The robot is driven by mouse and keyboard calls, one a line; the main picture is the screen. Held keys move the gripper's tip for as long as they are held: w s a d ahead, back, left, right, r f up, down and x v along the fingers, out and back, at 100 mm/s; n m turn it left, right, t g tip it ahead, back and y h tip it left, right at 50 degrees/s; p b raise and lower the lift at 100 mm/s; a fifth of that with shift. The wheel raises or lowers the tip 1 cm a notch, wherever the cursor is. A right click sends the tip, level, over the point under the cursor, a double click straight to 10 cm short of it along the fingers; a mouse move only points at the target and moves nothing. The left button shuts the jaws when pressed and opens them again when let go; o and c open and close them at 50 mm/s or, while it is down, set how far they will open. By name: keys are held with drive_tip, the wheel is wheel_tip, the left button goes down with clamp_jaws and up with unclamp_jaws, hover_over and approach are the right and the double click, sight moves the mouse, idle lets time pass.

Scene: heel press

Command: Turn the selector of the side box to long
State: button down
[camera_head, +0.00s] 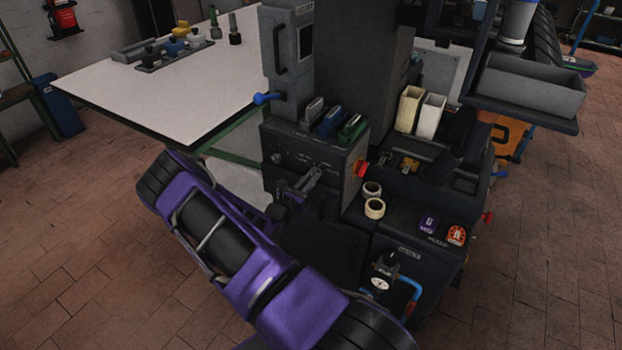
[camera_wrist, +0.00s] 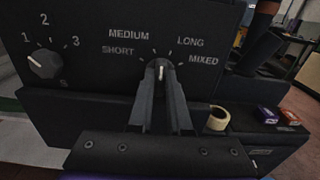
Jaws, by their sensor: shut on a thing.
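The side box (camera_head: 340,165) is a dark box with a printed front panel; the panel fills the upper wrist view (camera_wrist: 95,70). Its selector (camera_wrist: 161,68) is a small knob with a white mark, ringed by ticks and the words SHORT, MEDIUM, LONG and MIXED. The white mark stands about straight up, between MEDIUM and LONG. My gripper (camera_wrist: 160,85) is shut on the selector, one finger on each side, hiding most of the knob. In the head view my gripper (camera_head: 308,180) is at the box's front and the selector is hard to make out.
A second knob (camera_wrist: 43,65) with 1, 2, 3 and S sits left on the panel. Tape rolls (camera_head: 374,208) lie on the ledge at the right. A red knob (camera_head: 361,169) juts from the box's right side. A blue-handled lever (camera_head: 268,98) is above.

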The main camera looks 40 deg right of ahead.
drive_tip(key=shift+m, duration=2)
drive_tip(key=c, duration=0.9)
unclamp_jaws()
drive_tip(key=shift+o, duration=0.2)
drive_tip(key=shift+a, duration=0.1)
drive_tip(key=v, duration=1.7)
drive_tip(key=shift+s, duration=0.2)
drive_tip(key=shift+a, duration=0.1)
